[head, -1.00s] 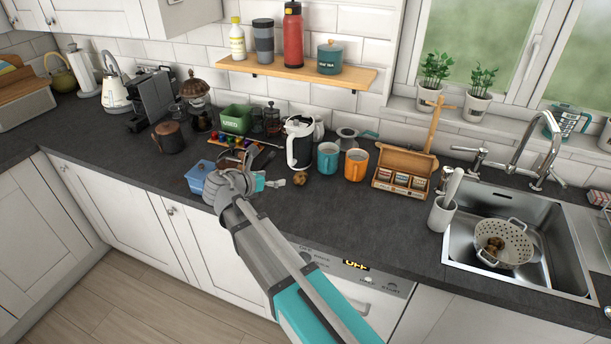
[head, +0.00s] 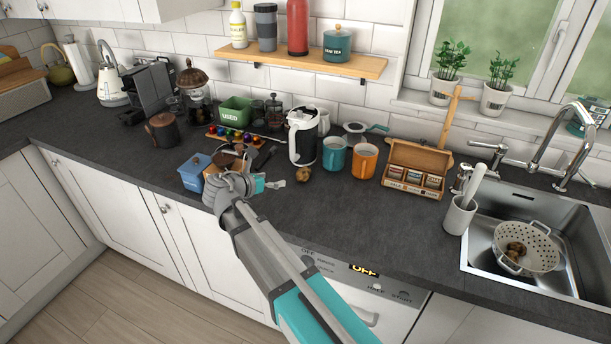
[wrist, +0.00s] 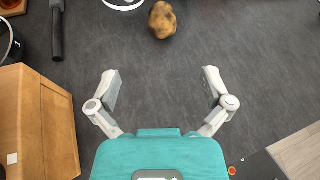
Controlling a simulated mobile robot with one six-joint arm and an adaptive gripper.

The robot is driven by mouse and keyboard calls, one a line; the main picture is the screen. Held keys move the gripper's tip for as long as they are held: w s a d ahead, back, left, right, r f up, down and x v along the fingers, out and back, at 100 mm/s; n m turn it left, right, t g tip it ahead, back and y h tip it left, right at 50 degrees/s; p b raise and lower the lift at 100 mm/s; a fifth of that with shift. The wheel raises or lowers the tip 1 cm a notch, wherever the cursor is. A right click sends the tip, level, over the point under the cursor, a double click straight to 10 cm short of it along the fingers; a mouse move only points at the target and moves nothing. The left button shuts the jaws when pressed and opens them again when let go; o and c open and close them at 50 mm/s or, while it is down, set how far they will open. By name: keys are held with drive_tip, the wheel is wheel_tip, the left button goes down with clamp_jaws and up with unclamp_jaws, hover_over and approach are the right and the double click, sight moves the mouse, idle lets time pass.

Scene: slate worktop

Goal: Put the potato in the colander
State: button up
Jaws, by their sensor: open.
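A brown potato (head: 303,174) lies on the dark worktop in front of the white and black kettle. In the head view my gripper (head: 268,184) is low over the worktop, left of the potato.
Teal (head: 335,155) and orange (head: 364,160) mugs, a tea box (head: 416,169) and a white utensil holder (head: 459,216) stand to the right. The front worktop is clear.

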sight(299, 173)
drive_tip(key=shift+w+d, duration=0.1)
drive_tip(key=shift+b+x, duration=1.65)
drive_tip(key=shift+x, duration=2.65)
drive_tip(key=shift+d, duration=0.1)
drive_tip(key=shift+b+x, duration=1.05)
drive_tip(key=shift+x, duration=1.45)
drive_tip(key=shift+f, duration=0.15)
drive_tip(key=c, duration=1.3)
drive_tip(key=shift+c, duration=0.2)
drive_tip(key=shift+r, duration=0.2)
